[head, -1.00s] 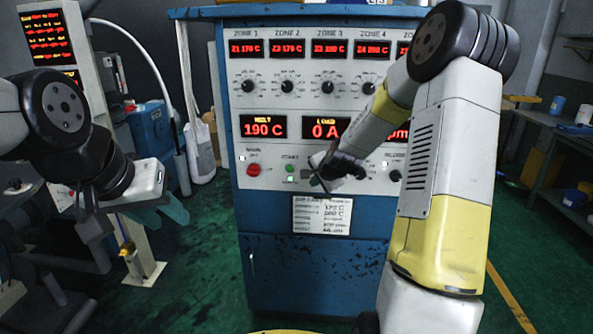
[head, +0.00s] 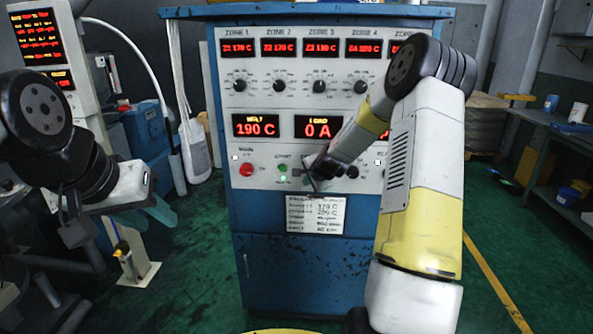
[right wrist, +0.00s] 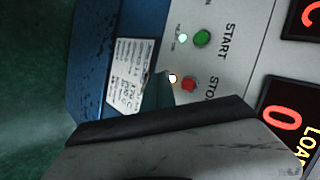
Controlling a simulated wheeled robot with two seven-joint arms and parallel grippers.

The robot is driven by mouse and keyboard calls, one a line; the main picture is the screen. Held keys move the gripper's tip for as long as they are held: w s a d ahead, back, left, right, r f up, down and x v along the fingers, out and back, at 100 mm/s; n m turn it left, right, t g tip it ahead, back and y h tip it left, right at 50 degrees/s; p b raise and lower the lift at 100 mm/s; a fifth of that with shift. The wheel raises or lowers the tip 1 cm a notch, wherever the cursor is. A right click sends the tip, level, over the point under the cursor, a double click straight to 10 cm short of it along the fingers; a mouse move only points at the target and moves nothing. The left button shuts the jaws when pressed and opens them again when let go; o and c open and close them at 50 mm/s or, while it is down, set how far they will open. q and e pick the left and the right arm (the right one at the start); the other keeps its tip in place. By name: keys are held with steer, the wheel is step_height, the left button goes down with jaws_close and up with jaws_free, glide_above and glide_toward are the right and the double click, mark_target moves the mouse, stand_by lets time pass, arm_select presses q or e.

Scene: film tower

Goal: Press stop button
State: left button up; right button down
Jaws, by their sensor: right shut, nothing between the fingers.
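The red stop button (right wrist: 188,85) is on the panel in the right wrist view, beside its label, with a small glowing lamp next to it. In the head view my right gripper (head: 309,180) covers its place, right of the green start button (head: 283,168). My right gripper is shut and empty, close to the panel's lower row. In the right wrist view a dark teal finger (right wrist: 157,92) lies just short of the stop button, with no visible contact. My left gripper (head: 150,210) hangs at the left, away from the panel; its finger gap is unclear.
The blue control cabinet (head: 300,270) carries a red main knob (head: 246,170), zone dials and displays reading 190 C and 0 A. A paper label (head: 315,214) is below the buttons. A display tower (head: 40,40) stands left, a workbench (head: 560,205) right. Green floor is clear between.

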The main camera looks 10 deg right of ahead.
steer(key=shift+w+d, duration=0.25)
steer(key=shift+w, duration=0.65)
steer(key=shift+w+d, duration=0.3)
steer(key=shift+w, duration=0.6)
steer(key=shift+w+d, duration=0.25)
steer(key=shift+w, duration=0.65)
steer(key=shift+w, duration=0.15)
steer(key=shift+w+d, duration=0.1)
steer(key=shift+w, duration=0.15)
steer(key=shift+w+d, duration=0.15)
steer(key=shift+w, duration=0.2)
stand_by(0.5)
steer(key=shift+s+a, duration=0.25)
steer(key=shift+s, duration=0.5)
steer(key=shift+s+a, duration=0.25)
steer(key=shift+s, duration=0.55)
steer(key=shift+s+a, duration=0.2)
steer(key=shift+s, duration=0.6)
steer(key=shift+s+a, duration=0.25)
steer(key=shift+s, duration=0.55)
